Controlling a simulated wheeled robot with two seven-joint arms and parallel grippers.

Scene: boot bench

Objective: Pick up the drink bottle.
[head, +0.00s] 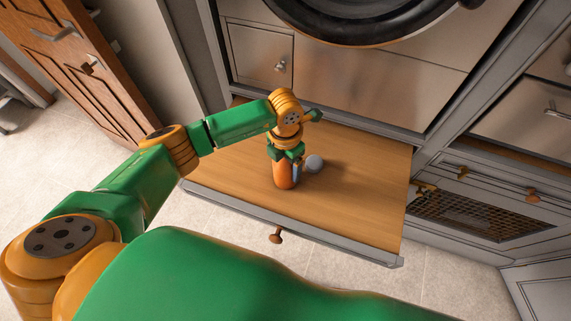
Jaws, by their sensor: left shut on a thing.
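The drink bottle (284,176) appears as a small orange cylinder over the wooden surface of the pulled-out drawer. My left arm reaches in from the left, and its gripper (287,157) points down from above, shut on the bottle's upper part. The gripper hides the bottle's top. I cannot tell whether the bottle's base touches the wood. My right gripper is out of view.
A small grey round thing (315,163) lies just right of the bottle. The drawer (355,185) has a grey front edge with a wooden knob (276,235). Cabinet fronts rise behind it. The drawer's right side is clear.

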